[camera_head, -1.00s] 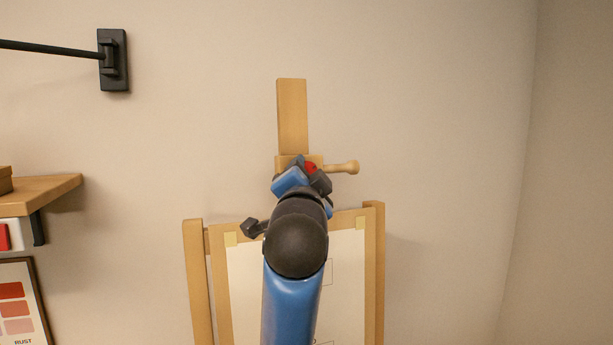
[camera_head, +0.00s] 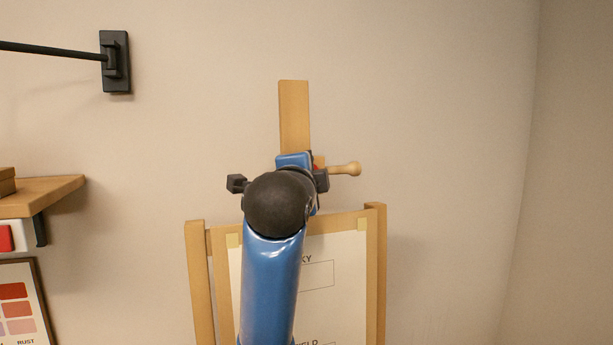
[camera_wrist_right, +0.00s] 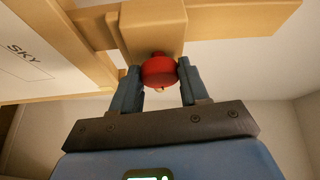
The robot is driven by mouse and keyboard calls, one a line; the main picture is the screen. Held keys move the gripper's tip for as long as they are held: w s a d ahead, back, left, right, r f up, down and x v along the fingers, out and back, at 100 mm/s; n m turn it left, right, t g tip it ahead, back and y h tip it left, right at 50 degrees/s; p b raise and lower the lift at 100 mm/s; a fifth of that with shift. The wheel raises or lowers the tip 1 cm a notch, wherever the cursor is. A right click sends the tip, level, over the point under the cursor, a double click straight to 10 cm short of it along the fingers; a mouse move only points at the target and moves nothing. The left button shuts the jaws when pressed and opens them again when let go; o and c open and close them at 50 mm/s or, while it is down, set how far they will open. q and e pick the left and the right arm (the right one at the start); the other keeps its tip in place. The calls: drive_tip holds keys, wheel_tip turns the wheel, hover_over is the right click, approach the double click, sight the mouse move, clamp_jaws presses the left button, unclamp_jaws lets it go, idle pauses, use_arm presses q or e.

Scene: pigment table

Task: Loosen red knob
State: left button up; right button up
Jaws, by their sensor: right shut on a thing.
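The red knob (camera_wrist_right: 159,71) sits on the wooden clamp block (camera_wrist_right: 152,27) of the easel in the right wrist view. My right gripper (camera_wrist_right: 160,82) is shut on the knob, with one finger on each side of it. In the head view my right arm and wrist cover most of the knob, and only a sliver of red (camera_head: 316,167) shows beside the gripper. My left gripper is in neither view.
A wooden peg handle (camera_head: 345,169) sticks out to the right of the clamp. The easel mast (camera_head: 294,115) rises above it. The easel frame (camera_head: 375,270) holds a paper sheet (camera_head: 345,300) below. A shelf (camera_head: 40,195) and wall bracket (camera_head: 115,62) are at left.

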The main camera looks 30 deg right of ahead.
idle(0.3)
drive_tip(key=o, duration=1)
drive_tip(key=shift+o, duration=0.2)
drive_tip(key=shift+s, duration=0.1)
drive_tip(key=b+v, duration=0.4)
drive_tip(key=v, duration=0.6)
drive_tip(key=shift+s+a, duration=0.25)
drive_tip(key=shift+s, duration=0.05)
